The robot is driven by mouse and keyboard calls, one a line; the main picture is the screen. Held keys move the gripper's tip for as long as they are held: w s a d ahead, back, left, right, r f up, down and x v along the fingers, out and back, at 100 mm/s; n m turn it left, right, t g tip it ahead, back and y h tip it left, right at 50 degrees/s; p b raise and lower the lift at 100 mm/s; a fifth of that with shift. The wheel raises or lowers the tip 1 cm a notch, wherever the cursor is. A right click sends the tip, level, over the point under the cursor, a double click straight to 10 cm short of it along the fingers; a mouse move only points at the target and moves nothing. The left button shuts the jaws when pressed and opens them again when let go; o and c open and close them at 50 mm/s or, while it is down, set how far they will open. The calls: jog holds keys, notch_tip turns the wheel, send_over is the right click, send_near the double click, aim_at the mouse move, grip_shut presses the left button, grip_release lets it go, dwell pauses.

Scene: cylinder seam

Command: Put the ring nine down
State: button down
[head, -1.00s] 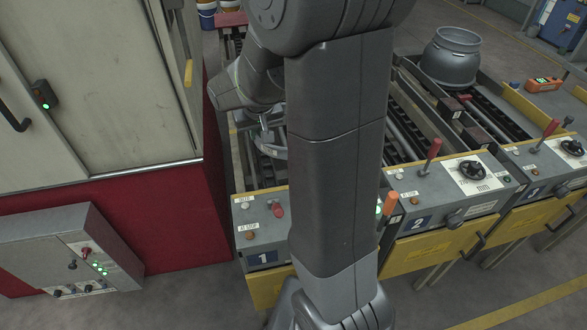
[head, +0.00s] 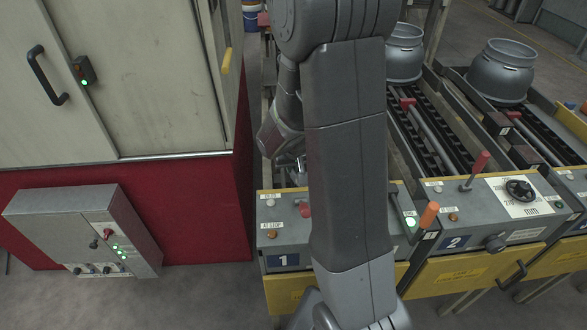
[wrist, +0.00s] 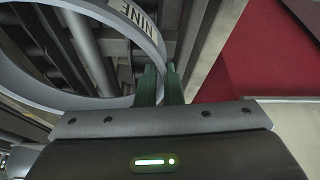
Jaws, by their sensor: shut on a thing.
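The ring nine (wrist: 62,99) is a grey metal hoop with a pale label reading NINE on its band. It fills the upper left of the wrist view. My gripper (wrist: 160,78) has its two green fingers shut on the ring's band at its right side. Beneath the ring are dark rollers and rails, and it looks to be held above them. In the head view my gripper (head: 292,164) is mostly behind my own arm, over the lane marked 1, and the ring is largely hidden there.
The lane 1 panel (head: 284,235) and lane 2 panel (head: 465,225) front the roller lanes. Grey cylinders stand on lane 2 (head: 404,55) and on the lane to its right (head: 503,72). A red-based cabinet (head: 205,215) and grey control box (head: 85,228) stand close on the left.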

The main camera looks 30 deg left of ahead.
jog(key=shift+f, duration=0.4)
jog(key=shift+f, duration=0.1)
jog(key=c, duration=1.8)
grip_release()
jog(key=shift+c, duration=0.2)
jog(key=shift+s+d+r, duration=0.1)
jog(key=shift+r, duration=0.45)
jog(key=v, duration=1.1)
jog(key=shift+p, duration=0.45)
jog(key=shift+s+d, duration=0.1)
